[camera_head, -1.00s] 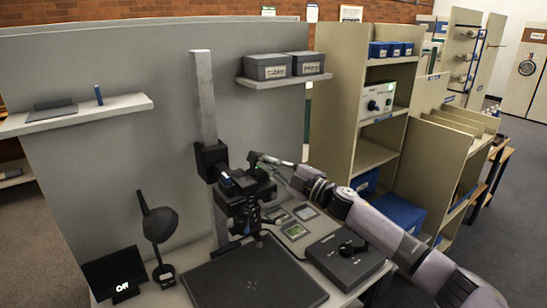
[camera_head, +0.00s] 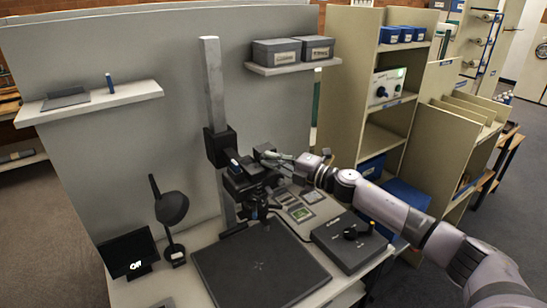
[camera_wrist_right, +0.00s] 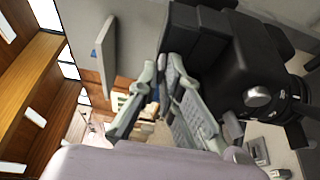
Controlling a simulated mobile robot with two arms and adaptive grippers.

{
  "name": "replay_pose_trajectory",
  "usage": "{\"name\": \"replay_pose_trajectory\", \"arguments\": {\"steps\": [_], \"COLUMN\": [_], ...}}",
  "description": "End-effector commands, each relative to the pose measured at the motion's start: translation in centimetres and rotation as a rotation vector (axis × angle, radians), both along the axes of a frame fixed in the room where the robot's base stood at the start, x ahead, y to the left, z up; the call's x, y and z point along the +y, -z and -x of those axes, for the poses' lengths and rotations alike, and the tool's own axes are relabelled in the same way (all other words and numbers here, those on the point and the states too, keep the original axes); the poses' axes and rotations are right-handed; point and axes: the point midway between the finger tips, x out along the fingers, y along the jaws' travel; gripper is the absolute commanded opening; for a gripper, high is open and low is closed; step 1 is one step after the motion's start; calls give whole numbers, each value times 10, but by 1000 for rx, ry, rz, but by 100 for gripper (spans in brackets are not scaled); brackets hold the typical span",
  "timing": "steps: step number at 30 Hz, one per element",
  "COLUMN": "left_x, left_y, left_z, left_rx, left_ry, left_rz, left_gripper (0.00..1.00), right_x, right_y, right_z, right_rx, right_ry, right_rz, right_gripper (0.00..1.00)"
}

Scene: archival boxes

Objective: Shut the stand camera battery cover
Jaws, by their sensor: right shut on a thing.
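The black stand camera (camera_head: 240,184) is mounted on the grey upright column (camera_head: 211,90) above the copy board. It fills much of the right side of the right wrist view (camera_wrist_right: 250,65). My right gripper (camera_head: 268,156) reaches in from the right at the camera's upper side. In the wrist view its pale fingers (camera_wrist_right: 160,75) are closed beside the camera body on a thin dark piece (camera_wrist_right: 164,88), which appears to be the battery cover. The fingers hide most of it, and I cannot tell its angle. My left gripper is not in view.
A dark copy board (camera_head: 260,270) lies on the table below the camera. A desk lamp (camera_head: 172,208) and small screen (camera_head: 127,255) stand left; a grey control box (camera_head: 345,245) stands right. A wall shelf (camera_head: 295,66) holds two boxes above. Shelving stands behind my right arm.

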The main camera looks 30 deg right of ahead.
Motion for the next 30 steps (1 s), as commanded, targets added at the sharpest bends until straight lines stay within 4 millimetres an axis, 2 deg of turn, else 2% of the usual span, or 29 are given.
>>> {"name": "replay_pose_trajectory", "arguments": {"steps": [9,10,19,30], "left_x": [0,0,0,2], "left_y": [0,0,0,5], "left_z": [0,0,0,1], "left_rx": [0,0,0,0], "left_ry": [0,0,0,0], "left_rz": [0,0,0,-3], "left_gripper": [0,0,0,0], "right_x": [0,0,0,-1], "right_y": [2,2,1,3], "right_z": [0,0,0,0], "right_rx": [1,1,1,4], "right_ry": [-1,-1,-1,0], "right_rz": [5,5,3,-30], "right_gripper": [0,8,27,27]}}
